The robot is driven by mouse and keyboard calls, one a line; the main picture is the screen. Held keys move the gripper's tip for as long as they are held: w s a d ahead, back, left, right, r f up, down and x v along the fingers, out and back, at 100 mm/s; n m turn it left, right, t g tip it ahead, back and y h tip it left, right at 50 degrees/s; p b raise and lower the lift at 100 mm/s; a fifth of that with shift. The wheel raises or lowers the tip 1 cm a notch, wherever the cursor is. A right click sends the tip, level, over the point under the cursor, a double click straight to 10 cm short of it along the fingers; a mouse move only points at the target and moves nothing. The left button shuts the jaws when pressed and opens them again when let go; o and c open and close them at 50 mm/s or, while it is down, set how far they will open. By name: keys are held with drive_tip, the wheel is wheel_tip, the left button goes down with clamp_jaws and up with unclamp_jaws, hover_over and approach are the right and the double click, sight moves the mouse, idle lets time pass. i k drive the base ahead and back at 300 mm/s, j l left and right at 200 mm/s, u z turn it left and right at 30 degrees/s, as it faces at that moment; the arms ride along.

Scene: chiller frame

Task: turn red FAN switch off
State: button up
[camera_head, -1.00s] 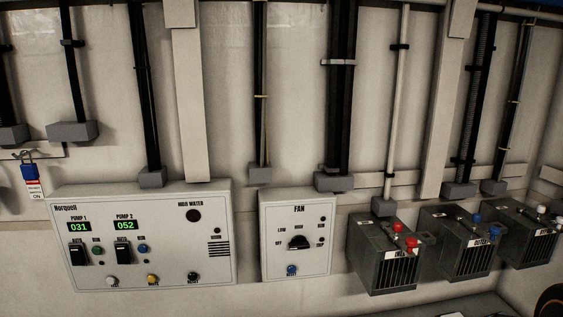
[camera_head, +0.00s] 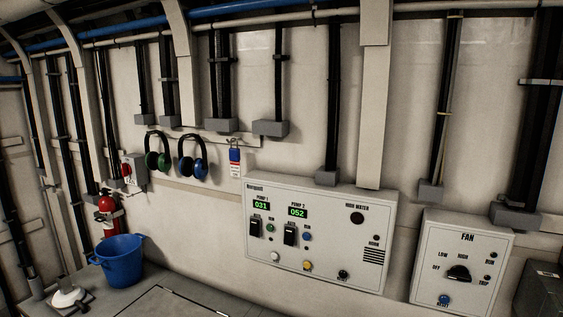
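A grey box (camera_head: 138,174) with a red rotary switch (camera_head: 126,171) is mounted on the wall at the left, above the fire extinguisher. Its lettering and the switch's setting are too small to read. A white panel labelled FAN (camera_head: 430,285) is on the wall at the lower right. It carries a black knob (camera_head: 459,273) with OFF, LOW and HIGH marks; I cannot tell surely where it points. The FAN panel shows no red switch. My gripper is not in view.
A pump panel (camera_head: 330,215) with lit displays is at centre right. Green and blue ear defenders (camera_head: 192,168) and a blue padlock (camera_head: 235,156) hang on the wall. A red fire extinguisher (camera_head: 109,215) and a blue bucket (camera_head: 120,262) stand at the lower left, by a grey surface (camera_head: 190,292).

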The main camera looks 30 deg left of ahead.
sight(126, 168)
drive_tip(key=u, duration=2.7)
drive_tip(key=i+j, duration=0.1)
drive_tip(key=j, duration=0.25)
drive_tip(key=i+j+z, duration=0.1)
drive_tip(key=j, duration=0.25)
drive_tip(key=i+j, duration=0.45)
drive_tip(key=j, duration=0.25)
drive_tip(key=i+j+u, duration=0.25)
drive_tip(key=i, duration=0.2)
drive_tip(key=i+j+u, duration=0.1)
drive_tip(key=i+u, duration=0.15)
drive_tip(key=i, duration=0.2)
drive_tip(key=i+u, duration=0.1)
drive_tip(key=i, duration=1.05)
drive_tip(key=i+z, duration=0.2)
drive_tip(key=i, duration=0.35)
drive_tip(key=i+j+z, duration=0.2)
drive_tip(key=i, duration=0.35)
